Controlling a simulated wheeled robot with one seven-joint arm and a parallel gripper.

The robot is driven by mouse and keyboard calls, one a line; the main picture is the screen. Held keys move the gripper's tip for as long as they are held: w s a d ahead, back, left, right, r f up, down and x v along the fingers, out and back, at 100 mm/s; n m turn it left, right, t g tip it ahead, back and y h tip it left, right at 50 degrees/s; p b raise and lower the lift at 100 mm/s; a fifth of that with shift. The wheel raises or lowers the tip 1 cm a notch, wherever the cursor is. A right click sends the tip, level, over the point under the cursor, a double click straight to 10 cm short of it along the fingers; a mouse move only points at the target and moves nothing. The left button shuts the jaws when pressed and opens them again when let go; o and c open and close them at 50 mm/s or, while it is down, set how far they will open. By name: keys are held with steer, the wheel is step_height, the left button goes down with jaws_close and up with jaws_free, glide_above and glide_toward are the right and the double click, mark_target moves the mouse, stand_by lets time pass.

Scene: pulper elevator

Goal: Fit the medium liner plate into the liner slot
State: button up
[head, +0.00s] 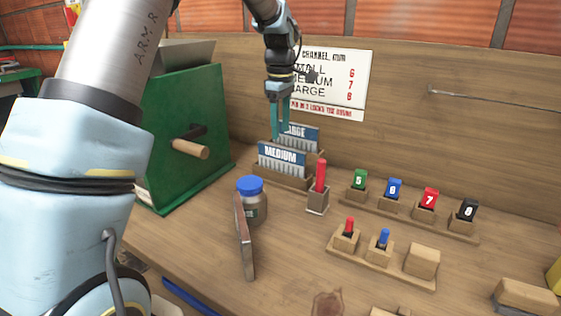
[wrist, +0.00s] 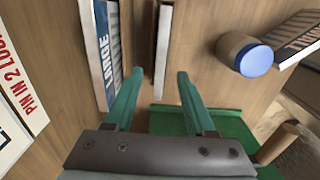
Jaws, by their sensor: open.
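The medium liner plate (head: 281,157), blue-topped with a ribbed grey face, stands upright in a wooden rack, in front of the large plate (head: 299,133). In the wrist view the medium plate (wrist: 162,50) shows nearly edge-on, and the large plate (wrist: 108,50) is to its left. My gripper (head: 279,128) points down at the rack's left end, open and empty. In the wrist view its teal fingertips (wrist: 160,78) lie apart, either side of the medium plate's line; I see no contact.
A blue-lidded jar (head: 251,198) and a standing plate (head: 243,237) are in front of the rack. A red pin (head: 320,175) stands in a holder to the right. Numbered blocks (head: 394,190) and small pins fill the right side. The machine's crank handle (head: 190,149) juts out.

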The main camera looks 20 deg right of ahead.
mark_target(281, 146)
steer(key=shift+s+f+p, duration=0.2)
steer(key=shift+f+p, duration=1)
steer(key=shift+f, duration=1.9)
steer(key=shift+c, duration=0.2)
jaws_close()
steer(key=shift+r, duration=0.1)
